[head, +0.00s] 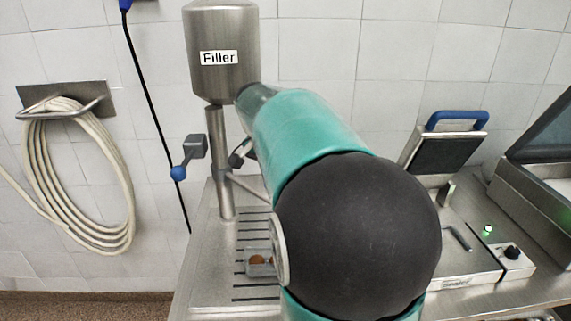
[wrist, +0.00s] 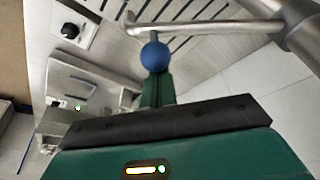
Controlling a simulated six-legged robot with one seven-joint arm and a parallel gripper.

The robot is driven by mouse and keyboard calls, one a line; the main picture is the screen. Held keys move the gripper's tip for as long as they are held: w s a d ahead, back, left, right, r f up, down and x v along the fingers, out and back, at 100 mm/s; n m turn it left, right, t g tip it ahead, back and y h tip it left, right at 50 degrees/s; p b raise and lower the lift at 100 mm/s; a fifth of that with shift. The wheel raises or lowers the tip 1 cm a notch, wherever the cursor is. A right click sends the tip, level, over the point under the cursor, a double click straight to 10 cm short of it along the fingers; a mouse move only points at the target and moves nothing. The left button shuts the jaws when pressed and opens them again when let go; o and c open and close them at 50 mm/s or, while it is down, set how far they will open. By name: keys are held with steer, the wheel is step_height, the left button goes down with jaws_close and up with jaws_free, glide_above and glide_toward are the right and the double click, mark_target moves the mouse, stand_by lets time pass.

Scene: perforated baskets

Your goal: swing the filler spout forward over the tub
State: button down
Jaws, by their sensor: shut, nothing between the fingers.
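The steel filler (head: 222,75), labelled "Filler", stands on a post at the back of the worktop. Its spout, a bent metal tube (head: 248,188), leaves the post toward the right and runs behind my arm. In the wrist view the spout (wrist: 215,28) crosses the top, with a blue ball (wrist: 155,56) close to it. My gripper (wrist: 157,82) is shut with nothing in it; its tips are right at the ball, and I cannot tell whether they touch. A small grey tub (head: 260,268) with brown contents sits on the slotted drain area, partly hidden by my arm.
A grey block with a blue ball knob (head: 178,173) is left of the post. A hose (head: 75,180) hangs on the wall, and a black cable (head: 150,95) runs down it. A sealer with a blue handle (head: 457,120) and a black-knobbed control box (head: 512,255) stand right.

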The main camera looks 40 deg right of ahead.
steer(key=a+m, duration=0.1)
steer(key=a, duration=0.2)
steer(key=shift+a, duration=1.3)
steer(key=shift+w+a+f, duration=0.1)
steer(key=d, duration=0.4)
steer(key=shift+d+f, duration=0.35)
steer(key=shift+f, duration=0.05)
steer(key=v, duration=1)
steer(key=shift+w+d, duration=0.2)
steer(key=shift+d, duration=0.1)
